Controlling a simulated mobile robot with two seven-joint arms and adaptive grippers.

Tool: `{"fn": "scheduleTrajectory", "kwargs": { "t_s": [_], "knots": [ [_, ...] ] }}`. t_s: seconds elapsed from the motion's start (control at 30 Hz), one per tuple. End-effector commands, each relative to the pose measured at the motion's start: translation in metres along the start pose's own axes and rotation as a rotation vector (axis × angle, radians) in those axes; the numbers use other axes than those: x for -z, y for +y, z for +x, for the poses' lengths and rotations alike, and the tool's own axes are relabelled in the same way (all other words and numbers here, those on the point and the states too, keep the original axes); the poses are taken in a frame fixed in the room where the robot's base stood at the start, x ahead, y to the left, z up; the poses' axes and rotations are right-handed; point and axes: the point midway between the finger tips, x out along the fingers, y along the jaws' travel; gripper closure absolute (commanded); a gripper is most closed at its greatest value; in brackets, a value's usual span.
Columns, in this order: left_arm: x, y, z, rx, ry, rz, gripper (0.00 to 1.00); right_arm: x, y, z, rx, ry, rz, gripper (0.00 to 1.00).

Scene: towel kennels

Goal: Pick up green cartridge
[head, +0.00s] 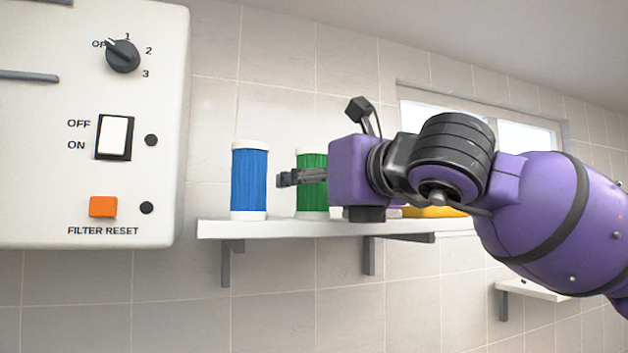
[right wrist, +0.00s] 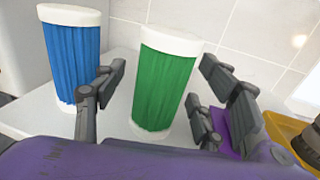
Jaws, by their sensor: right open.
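The green cartridge (head: 312,166), a pleated cylinder with white end caps, stands upright on the white shelf (head: 270,229). My right gripper (head: 290,179) comes in from the right and hides part of it in the head view. In the right wrist view the green cartridge (right wrist: 162,82) stands between the spread fingers of my right gripper (right wrist: 155,95). The gripper is open, with gaps visible between the fingers and the cartridge. I cannot tell whether any finger touches it. My left gripper is in neither view.
A blue cartridge (head: 249,182) stands upright on the shelf, left of the green one and close to one finger (right wrist: 95,97) of my right gripper. A yellow object (head: 437,211) lies farther right on the shelf. A white control panel (head: 60,120) is on the left.

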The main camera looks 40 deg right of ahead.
Motion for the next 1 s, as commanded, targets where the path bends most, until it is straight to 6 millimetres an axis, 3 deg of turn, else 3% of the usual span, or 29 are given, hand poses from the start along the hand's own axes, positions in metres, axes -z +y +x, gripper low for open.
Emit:
{"fn": "scheduleTrajectory", "kwargs": {
  "t_s": [0.17, 0.57, 1.0],
  "knots": [
    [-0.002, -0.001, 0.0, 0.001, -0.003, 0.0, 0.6, 0.001, 0.0, 0.0, 0.0, 0.001, 0.0, 0.35],
    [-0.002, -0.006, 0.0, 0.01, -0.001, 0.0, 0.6, 0.0, 0.0, 0.0, 0.0, 0.0, 0.0, 0.87],
    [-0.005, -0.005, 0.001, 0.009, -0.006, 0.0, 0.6, -0.01, -0.001, 0.001, 0.003, 0.001, -0.002, 0.87]
  ]
}}
